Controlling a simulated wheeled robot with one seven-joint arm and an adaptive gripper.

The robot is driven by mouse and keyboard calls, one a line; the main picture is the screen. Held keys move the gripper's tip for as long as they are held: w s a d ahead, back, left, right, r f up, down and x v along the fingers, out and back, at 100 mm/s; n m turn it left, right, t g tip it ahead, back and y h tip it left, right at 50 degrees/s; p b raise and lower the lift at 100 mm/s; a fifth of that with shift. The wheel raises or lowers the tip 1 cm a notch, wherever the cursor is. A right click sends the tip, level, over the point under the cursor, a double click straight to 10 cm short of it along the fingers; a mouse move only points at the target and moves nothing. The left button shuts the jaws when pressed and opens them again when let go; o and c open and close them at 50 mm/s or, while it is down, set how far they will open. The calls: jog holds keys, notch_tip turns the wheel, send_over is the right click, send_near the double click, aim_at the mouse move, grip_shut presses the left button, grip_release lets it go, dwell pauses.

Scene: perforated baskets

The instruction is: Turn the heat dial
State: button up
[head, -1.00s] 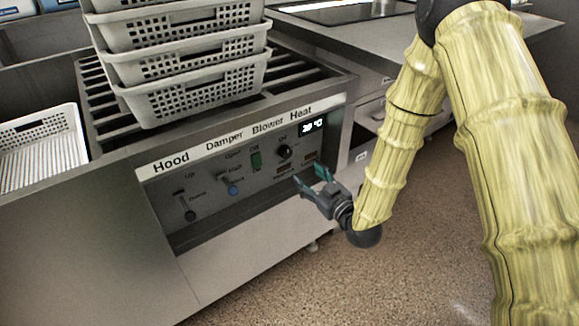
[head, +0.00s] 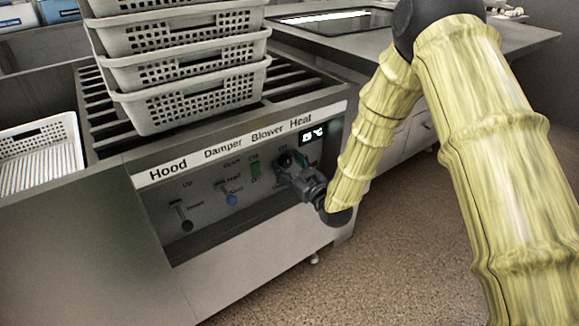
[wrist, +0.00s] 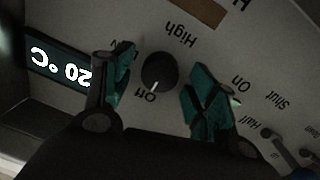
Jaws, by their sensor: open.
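The heat dial (wrist: 160,72) is a round black knob with a white pointer mark on the grey control panel. In the wrist view its mark points toward the "Off" label. My gripper (wrist: 160,90) is open, with one teal-padded finger on each side of the dial and a visible gap to both. In the head view my gripper (head: 291,163) is in front of the panel under the "Heat" label and covers most of the dial. A display (wrist: 62,65) beside the dial reads 20 °C; it also shows in the head view (head: 313,134).
A green blower switch (head: 255,169), a blue damper knob (head: 232,200) and a hood lever (head: 184,218) are left of the dial. Stacked perforated baskets (head: 190,105) stand on the slatted top above. The floor at the right is clear.

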jog(key=shift+w, duration=0.1)
jog(key=shift+c, duration=0.2)
jog(key=c, duration=1)
